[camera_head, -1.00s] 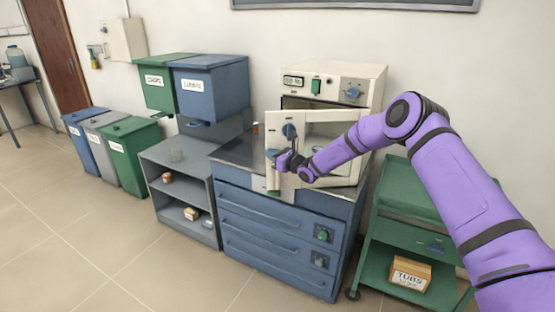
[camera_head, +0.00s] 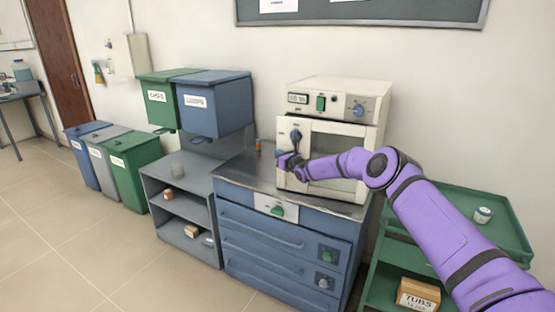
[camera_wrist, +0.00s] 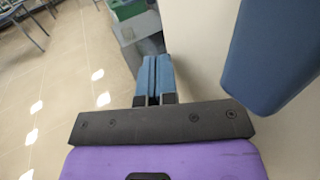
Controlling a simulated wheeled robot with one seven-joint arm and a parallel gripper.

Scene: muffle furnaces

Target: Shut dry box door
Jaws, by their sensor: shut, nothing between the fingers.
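The dry box (camera_head: 325,99) is a cream cabinet with a control panel, standing on a steel-topped blue drawer unit. Its door (camera_head: 340,142), with a glass window and a blue handle (camera_head: 296,136) at its left, sits against or very nearly against the front; a small gap cannot be ruled out. My gripper (camera_head: 284,161) is at the door's left edge, just below the handle, with my arm crossing the door's lower part. In the wrist view the two blue fingers (camera_wrist: 157,78) are together with nothing between them. Contact with the door is hidden.
Blue and green wall bins (camera_head: 214,103) hang left of the dry box. A grey shelf unit (camera_head: 180,210) stands left of the blue drawer unit (camera_head: 280,245). A green cart (camera_head: 470,215) with a small jar stands right, under my arm.

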